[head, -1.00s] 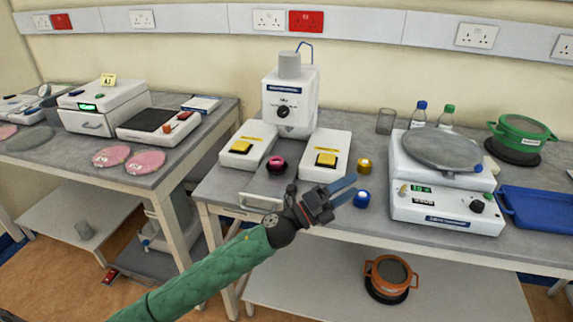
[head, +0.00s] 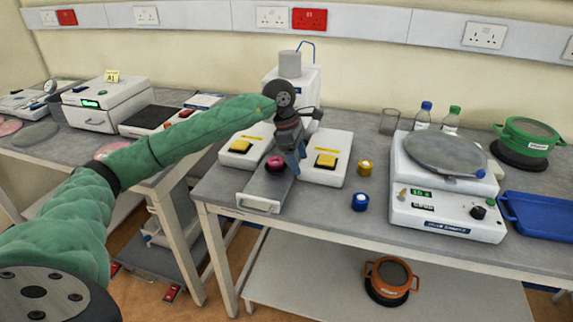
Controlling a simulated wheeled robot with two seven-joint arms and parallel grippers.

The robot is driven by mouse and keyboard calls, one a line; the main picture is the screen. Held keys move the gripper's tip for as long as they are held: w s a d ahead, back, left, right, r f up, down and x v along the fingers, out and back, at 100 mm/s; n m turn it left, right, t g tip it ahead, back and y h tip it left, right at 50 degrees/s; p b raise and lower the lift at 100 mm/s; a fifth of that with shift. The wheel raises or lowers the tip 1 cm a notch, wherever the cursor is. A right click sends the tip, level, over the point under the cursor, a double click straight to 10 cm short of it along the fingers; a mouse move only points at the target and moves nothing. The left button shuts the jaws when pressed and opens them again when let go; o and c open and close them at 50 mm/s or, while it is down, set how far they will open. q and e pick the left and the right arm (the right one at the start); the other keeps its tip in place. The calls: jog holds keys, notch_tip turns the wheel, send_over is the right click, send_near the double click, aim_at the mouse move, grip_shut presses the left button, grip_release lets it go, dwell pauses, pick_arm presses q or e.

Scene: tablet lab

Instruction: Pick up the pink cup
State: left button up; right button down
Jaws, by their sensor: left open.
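The pink cup (head: 274,165), a small dark round cup with a pink top, stands between the two white side blocks of the tablet machine (head: 327,152), at the back of a grey tray (head: 258,188). My left gripper (head: 292,164) points down just to the right of the pink cup, with its blue-grey fingers close beside it. It is open and holds nothing. I cannot tell whether a finger touches the cup. The arm and gripper hide much of the machine's white head. My right gripper is not in view.
A yellow cup (head: 365,167) and a blue cup (head: 360,201) stand on the bench right of the machine. Farther right are a white balance (head: 445,215), a blue tray (head: 540,221) and a green pot (head: 528,137). Yellow buttons (head: 326,160) sit on the side blocks.

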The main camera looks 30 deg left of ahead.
aim_at(276, 158)
pick_arm(q)
jog(key=a+r+y, duration=0.1)
jog(key=a, duration=0.2)
jog(key=a+r+y, duration=0.1)
jog(key=a, duration=0.1)
jog(key=w+a+y, duration=0.1)
jog(key=a, duration=0.2)
jog(key=shift+a+r+g+y+p, duration=0.3)
jog(key=shift+r+p, duration=0.05)
jog(key=shift+r, duration=0.05)
jog(key=shift+f, duration=0.85)
notch_tip(276, 158, down, 5)
jog(key=shift+r+p, duration=0.15)
jog(key=shift+p, duration=0.8)
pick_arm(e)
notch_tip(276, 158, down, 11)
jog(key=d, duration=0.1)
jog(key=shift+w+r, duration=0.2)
pick_arm(q)
jog(key=c, duration=1.1)
